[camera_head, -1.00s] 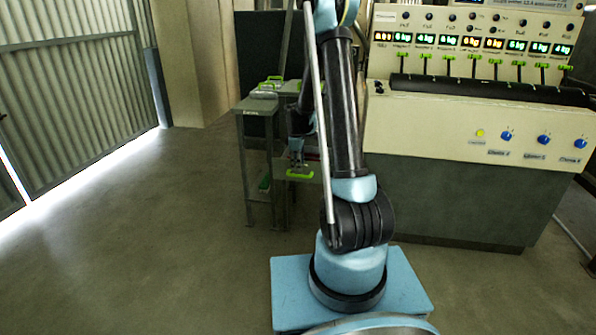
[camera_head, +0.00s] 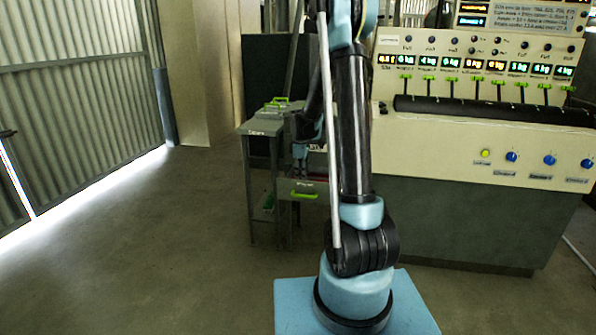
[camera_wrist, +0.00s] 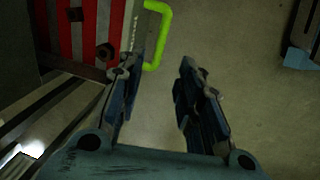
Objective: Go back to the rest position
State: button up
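My gripper (camera_wrist: 165,75) is open in the wrist view, its two dark blue fingers apart with only floor between them. A bright green handle (camera_wrist: 157,38) lies just beyond the left fingertip; I cannot tell whether they touch. In the head view my gripper (camera_head: 300,165) hangs small and partly hidden behind my arm. It is beside the grey metal stand (camera_head: 262,131), above a green handle (camera_head: 303,195) on the stand's lower part.
A control panel (camera_head: 440,145) with green levers, lit displays and blue knobs stands at the right. More green handles (camera_head: 277,101) are on top of the stand. A red and white striped surface (camera_wrist: 85,35) is near my left finger. The floor (camera_head: 150,250) at left is clear.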

jog(key=s+d+r+m, duration=0.2)
jog(key=s+r+m, duration=0.25)
jog(key=s, duration=0.65)
jog(key=s+d+r+m, duration=0.3)
jog(key=s+r, duration=0.3)
jog(key=s, duration=0.5)
jog(key=s+f+m, duration=0.2)
jog(key=s+m, duration=0.1)
jog(key=s, duration=0.6)
jog(key=s+d+f+m, duration=0.1)
jog(key=s+f+m, duration=0.2)
jog(key=s, duration=0.7)
jog(key=shift+s+d+m+y, duration=0.25)
jog(key=shift+d+m+y, duration=0.05)
jog(key=shift+m, duration=0.15)
jog(key=shift+w+f, duration=0.15)
jog(key=shift+w, duration=0.3)
jog(key=shift+a, duration=0.1)
